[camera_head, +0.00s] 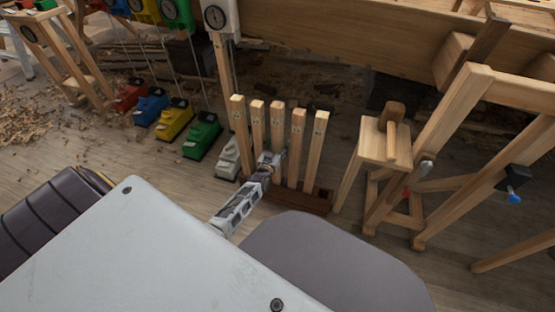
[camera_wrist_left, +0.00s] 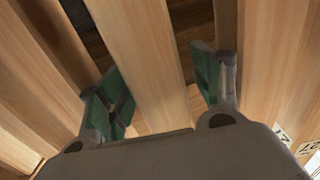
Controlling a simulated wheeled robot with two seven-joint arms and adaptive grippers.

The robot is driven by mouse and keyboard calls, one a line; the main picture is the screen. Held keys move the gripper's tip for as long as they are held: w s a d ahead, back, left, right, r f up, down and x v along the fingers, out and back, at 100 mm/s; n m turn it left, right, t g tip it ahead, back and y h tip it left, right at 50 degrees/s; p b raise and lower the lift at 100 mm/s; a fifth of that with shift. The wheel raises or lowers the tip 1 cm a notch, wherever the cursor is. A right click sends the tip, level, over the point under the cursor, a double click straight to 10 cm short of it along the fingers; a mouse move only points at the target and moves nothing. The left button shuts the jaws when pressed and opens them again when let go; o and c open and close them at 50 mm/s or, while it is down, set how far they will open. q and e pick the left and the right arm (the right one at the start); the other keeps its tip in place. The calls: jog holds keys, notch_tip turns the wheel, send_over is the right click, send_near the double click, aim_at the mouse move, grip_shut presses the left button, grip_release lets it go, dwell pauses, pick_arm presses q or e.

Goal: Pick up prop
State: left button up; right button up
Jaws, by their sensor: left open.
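Several pale wooden props stand upright side by side in a dark brown rack (camera_head: 302,199) on the floor. The middle prop (camera_head: 277,118) has my left gripper (camera_head: 271,160) at its lower part. In the left wrist view a prop (camera_wrist_left: 143,62) runs between the two green-padded fingers of my left gripper (camera_wrist_left: 162,90). The fingers are open, one on each side of it, with gaps showing. Other props (camera_wrist_left: 268,50) stand on both sides of the fingers. The prop's lower end is hidden behind the gripper in the head view. My right gripper is not in view.
A wooden stool (camera_head: 385,148) with a mallet (camera_head: 392,115) on it stands right of the rack, near a wooden trestle (camera_head: 440,125). Green (camera_head: 202,136), yellow (camera_head: 174,122), blue and red blocks sit left. Wood shavings (camera_head: 25,115) litter the floor.

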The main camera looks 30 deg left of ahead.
aim_at(275, 116)
pick_arm(q)
grip_shut()
jog(key=shift+r, duration=0.1)
dwell(0.6)
jog(key=shift+w+r, duration=0.1)
jog(key=shift+r, duration=0.05)
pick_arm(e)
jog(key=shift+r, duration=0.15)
pick_arm(q)
jog(key=shift+r+p, duration=0.35)
jog(key=shift+r, duration=0.1)
notch_tip(275, 116, up, 12)
jog(key=p, duration=0.5)
jog(key=shift+f, duration=0.25)
notch_tip(275, 116, up, 3)
jog(key=shift+r+p, duration=0.1)
jog(key=shift+p, duration=0.8)
jog(key=shift+r+p, duration=0.4)
jog(key=shift+r, duration=0.65)
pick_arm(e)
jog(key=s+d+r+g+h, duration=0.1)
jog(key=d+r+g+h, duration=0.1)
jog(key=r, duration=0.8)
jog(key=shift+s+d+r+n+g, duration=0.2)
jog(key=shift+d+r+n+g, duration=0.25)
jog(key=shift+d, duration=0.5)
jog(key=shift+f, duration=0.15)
